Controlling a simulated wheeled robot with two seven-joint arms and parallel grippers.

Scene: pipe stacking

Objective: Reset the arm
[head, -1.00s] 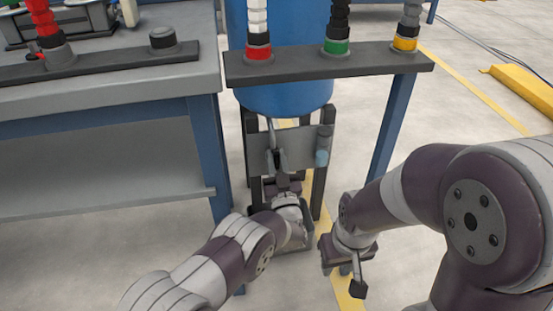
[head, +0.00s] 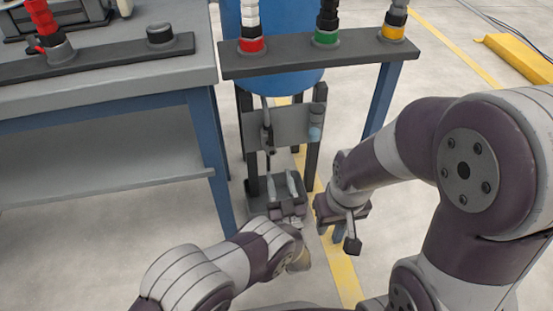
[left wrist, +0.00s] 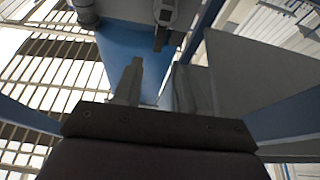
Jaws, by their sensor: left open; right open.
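My left gripper (head: 281,187) is open and empty, pointing away from me below the black bar. Its two fingers also show apart in the left wrist view (left wrist: 156,88), with nothing between them. My right gripper (head: 342,228) hangs open, pointing down, to the right of the left one and apart from it. The black bar (head: 290,62) carries a white pipe stack (head: 250,18) on a red base, a black stack (head: 327,14) on a green base and a mostly black stack (head: 396,18) on a yellow base. Neither gripper touches a stack.
On the grey table (head: 110,88) at left, a dark bar (head: 100,56) holds a red pipe stack (head: 45,22) and an empty black base (head: 160,34). A blue drum (head: 270,80) and a dark stand (head: 250,130) are behind my left gripper. Open floor lies at right.

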